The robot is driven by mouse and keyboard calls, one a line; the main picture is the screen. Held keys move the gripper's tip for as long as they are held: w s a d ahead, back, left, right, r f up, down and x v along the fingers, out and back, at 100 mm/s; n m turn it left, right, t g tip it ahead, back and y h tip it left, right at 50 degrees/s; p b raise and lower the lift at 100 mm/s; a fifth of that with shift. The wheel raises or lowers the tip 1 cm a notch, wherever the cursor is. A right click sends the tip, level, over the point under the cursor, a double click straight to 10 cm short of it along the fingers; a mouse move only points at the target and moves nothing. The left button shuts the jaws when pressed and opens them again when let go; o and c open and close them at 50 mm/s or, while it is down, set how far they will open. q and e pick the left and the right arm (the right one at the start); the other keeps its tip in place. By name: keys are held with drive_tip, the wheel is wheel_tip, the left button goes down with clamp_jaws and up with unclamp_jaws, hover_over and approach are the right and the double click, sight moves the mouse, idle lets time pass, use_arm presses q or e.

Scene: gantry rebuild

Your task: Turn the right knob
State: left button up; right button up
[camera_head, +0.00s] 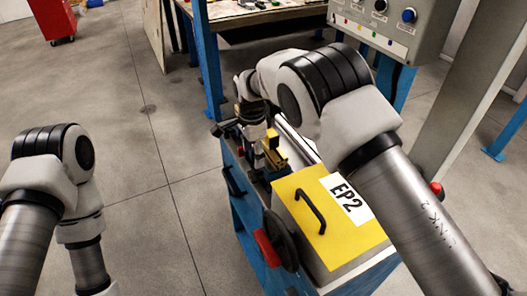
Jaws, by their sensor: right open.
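A grey control panel (357,22) stands at the top right, with a black knob (380,6) and a blue knob (409,15) to its right. A black round wheel (280,241) with a red grip is on the front of the blue machine. I cannot tell for certain which of these is the task's right knob. My right arm crosses the machine from the lower right. My right gripper (257,158) points down beside a yellow block on the machine, open; its fingertips are small and partly hidden. My left arm is at the left, its gripper out of frame.
The blue machine (248,214) carries a yellow cover (300,237) marked EP2 with a black handle. A workbench with blue legs (208,60) stands behind. The grey floor between my left arm and the machine is clear.

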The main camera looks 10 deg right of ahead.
sight(252, 173)
drive_tip(key=s+f, duration=0.1)
drive_tip(key=s+a+f+p, duration=0.1)
drive_tip(key=f, duration=0.1)
drive_tip(key=shift+a+p, duration=0.1)
drive_tip(key=shift+p, duration=0.2)
drive_tip(key=f, duration=0.4)
drive_tip(key=shift+w+d+p, duration=0.35)
drive_tip(key=shift+d, duration=0.05)
drive_tip(key=shift+w+f, duration=0.15)
drive_tip(key=shift+s+a, duration=0.15)
drive_tip(key=shift+s, duration=0.05)
drive_tip(key=shift+c, duration=1)
drive_tip(key=shift+s+r, duration=0.1)
drive_tip(key=shift+r, duration=0.15)
drive_tip(key=c, duration=0.5)
use_arm(q)
drive_tip(key=r, duration=0.1)
drive_tip(key=s, duration=0.1)
drive_tip(key=r, duration=0.1)
drive_tip(key=shift+s+a+r, duration=0.25)
drive_tip(key=shift+r, duration=0.05)
use_arm(e)
drive_tip(key=c, duration=0.4)
